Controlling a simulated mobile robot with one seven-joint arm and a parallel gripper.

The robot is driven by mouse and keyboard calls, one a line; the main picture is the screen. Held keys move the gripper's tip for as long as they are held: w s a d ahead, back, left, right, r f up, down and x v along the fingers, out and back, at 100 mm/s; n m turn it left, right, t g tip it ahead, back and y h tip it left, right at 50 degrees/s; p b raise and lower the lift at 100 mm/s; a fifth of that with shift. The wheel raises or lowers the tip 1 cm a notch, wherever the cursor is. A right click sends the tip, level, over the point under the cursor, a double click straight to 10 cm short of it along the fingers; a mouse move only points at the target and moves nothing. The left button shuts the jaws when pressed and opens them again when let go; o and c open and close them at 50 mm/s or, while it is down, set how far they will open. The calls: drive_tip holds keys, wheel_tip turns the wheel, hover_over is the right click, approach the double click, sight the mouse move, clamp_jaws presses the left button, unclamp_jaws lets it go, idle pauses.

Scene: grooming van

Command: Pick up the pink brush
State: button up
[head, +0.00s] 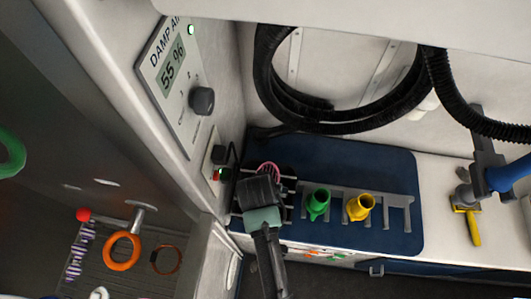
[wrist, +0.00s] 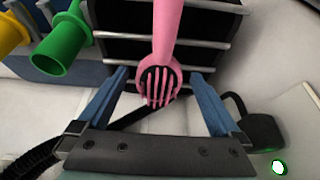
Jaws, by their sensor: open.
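The pink brush (wrist: 172,38) shows in the wrist view, its pink handle running from the top edge down to a rounded head with pink bristles or tines over a dark middle. It lies against a black rack with pale metal bars (wrist: 115,62). My gripper (wrist: 160,76) is open, with one blue finger on each side of the brush head; gaps show between the fingers and the brush. In the head view, only a small pink part of the brush (head: 268,167) shows behind my gripper (head: 262,190), which hides most of it.
A green nozzle (head: 318,203) and a yellow nozzle (head: 360,207) stand in a grey holder right of my gripper, on a blue panel (head: 400,165). A wall with a humidity display (head: 172,78) and knob rises on the left. A coiled black hose (head: 265,75) hangs behind.

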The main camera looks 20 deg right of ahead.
drive_tip(key=shift+w+d+f, duration=0.1)
drive_tip(key=shift+f, duration=0.35)
drive_tip(key=c, duration=1.3)
drive_tip(key=shift+r, duration=0.15)
